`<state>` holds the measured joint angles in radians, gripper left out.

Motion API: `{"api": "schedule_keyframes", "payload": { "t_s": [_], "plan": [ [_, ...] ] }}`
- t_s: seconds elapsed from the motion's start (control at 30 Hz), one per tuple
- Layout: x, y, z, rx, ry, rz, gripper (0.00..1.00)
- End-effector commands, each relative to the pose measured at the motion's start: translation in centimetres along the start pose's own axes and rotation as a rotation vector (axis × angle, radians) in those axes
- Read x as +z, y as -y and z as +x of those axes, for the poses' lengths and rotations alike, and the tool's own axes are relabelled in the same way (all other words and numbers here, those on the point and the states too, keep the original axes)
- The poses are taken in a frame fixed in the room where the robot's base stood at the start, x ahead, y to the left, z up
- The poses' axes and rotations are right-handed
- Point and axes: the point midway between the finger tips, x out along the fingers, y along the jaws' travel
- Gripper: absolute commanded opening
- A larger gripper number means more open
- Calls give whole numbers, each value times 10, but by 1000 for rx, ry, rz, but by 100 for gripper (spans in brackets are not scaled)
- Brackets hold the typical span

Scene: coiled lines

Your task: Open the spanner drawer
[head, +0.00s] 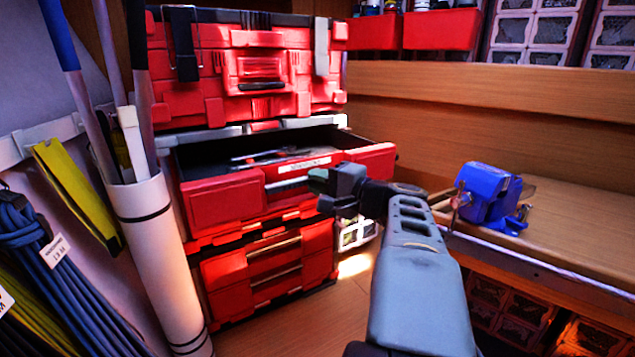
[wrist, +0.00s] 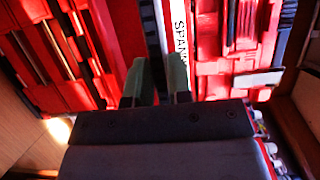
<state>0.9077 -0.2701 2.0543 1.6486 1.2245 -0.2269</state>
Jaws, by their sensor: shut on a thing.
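The spanner drawer (head: 222,198) is a red-fronted drawer in the red tool stack. It stands pulled out, with its dark inside and some metal tools (head: 262,157) showing. A white label (head: 303,164) is on its front; in the wrist view the label (wrist: 181,38) reads "SPAN", partly hidden. A pale handle bar (head: 287,182) runs along the front below the label. My gripper (head: 322,187) is at the right part of the drawer front, shut on the handle.
A red toolbox (head: 260,65) sits above the drawer, and shut red drawers (head: 268,270) are below. A white tube (head: 155,255) holding poles stands close on the left. A blue vise (head: 490,195) sits on the wooden bench (head: 570,240) at right. Some wooden floor is clear below.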

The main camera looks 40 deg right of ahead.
Motion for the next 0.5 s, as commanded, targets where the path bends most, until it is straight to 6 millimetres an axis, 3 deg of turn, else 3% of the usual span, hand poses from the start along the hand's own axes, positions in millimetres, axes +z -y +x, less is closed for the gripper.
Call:
{"api": "schedule_keyframes", "payload": {
  "t_s": [0.1, 0.13, 0.3, 0.37, 0.5],
  "plan": [
    [0, -1, 0, 2, 2, 0, 0],
    [0, -1, 0, 2, 2, 0, 22],
    [0, -1, 0, 1, 1, 0, 38],
    [0, 0, 0, 1, 1, 0, 44],
    [0, 0, 0, 0, 1, 0, 45]
  ]
}}
